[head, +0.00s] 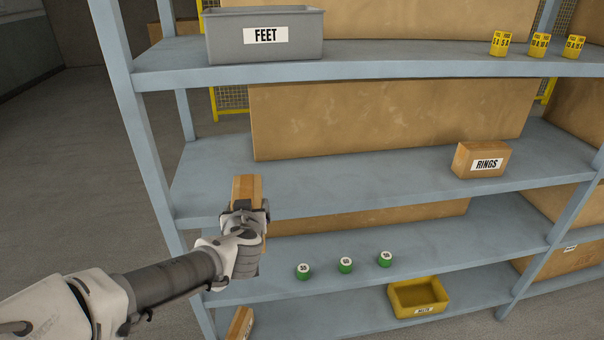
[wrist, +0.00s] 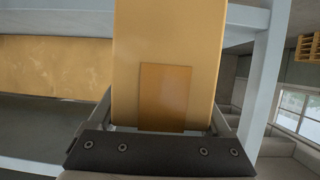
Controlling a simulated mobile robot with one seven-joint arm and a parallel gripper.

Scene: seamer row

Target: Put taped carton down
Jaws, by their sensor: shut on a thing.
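The taped carton (head: 246,187) is a brown box with an orange-brown strip, held upright at the left end of the middle shelf. In the wrist view the carton (wrist: 168,40) fills the centre, with a darker tape patch low on its face. My gripper (head: 246,212) is shut on the carton, in front of the middle shelf's front edge. The arm hides the carton's lower part in the head view. I cannot tell whether the carton touches the shelf.
The middle shelf (head: 350,180) has free room between the carton and the RINGS box (head: 482,160). A grey FEET bin (head: 265,35) stands above. Green-sided round pieces (head: 345,265) and a yellow bin (head: 418,298) are below. A blue-grey post (head: 135,120) stands at left.

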